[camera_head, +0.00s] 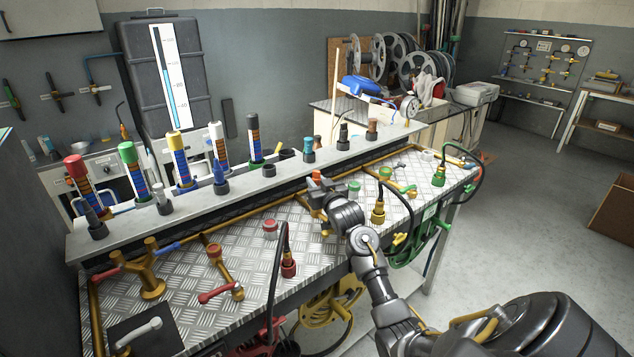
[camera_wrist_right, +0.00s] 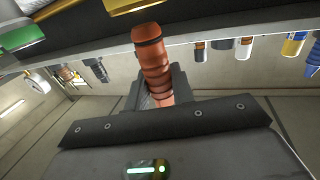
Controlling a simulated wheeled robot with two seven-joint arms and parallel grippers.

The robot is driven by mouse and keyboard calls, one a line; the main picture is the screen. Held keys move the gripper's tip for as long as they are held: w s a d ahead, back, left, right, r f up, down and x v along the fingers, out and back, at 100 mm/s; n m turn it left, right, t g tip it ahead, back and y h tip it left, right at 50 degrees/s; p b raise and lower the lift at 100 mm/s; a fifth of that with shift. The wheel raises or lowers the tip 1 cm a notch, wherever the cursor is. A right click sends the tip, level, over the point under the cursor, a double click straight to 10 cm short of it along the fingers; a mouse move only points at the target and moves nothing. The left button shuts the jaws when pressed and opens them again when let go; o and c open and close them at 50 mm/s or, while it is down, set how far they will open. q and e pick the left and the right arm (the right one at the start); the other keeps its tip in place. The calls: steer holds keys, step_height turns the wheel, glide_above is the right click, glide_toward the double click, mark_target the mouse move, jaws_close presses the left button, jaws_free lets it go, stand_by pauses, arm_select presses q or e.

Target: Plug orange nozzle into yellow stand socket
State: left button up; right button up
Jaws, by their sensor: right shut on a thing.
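My right gripper (camera_head: 324,188) is over the bench, its fingers shut on an orange nozzle (camera_head: 316,176). In the right wrist view the orange-brown ribbed nozzle (camera_wrist_right: 155,68) sticks out from between the fingers (camera_wrist_right: 158,95), which hide its base. A yellow upright hose fitting (camera_head: 378,213) stands on the plate to the right of the gripper, apart from the nozzle. A yellow-capped tube (camera_head: 177,150) stands on the ledge at the left. I cannot tell which of these yellow parts is the stand socket. My left gripper does not show.
A grey ledge (camera_head: 115,231) behind the plate carries several nozzles and coloured tubes. A red hose fitting (camera_head: 288,267), a green hose fitting (camera_head: 438,176) and brass pipes (camera_head: 150,280) stand on the checkered plate. Free floor (camera_head: 540,200) lies at the right.

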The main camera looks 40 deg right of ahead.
steer(key=shift+p, duration=0.3)
stand_by(0.5)
steer(key=shift+f+b, duration=0.75)
steer(key=shift+f, duration=0.75)
steer(key=shift+r, duration=0.1)
steer(key=shift+r+p, duration=1.05)
steer(key=shift+p, duration=0.1)
steer(key=shift+p, duration=0.7)
stand_by(1.2)
steer(key=shift+f+b, duration=0.7)
steer(key=shift+f, duration=0.35)
steer(key=o, duration=1)
steer(key=shift+o, duration=0.2)
steer(key=shift+r, duration=0.1)
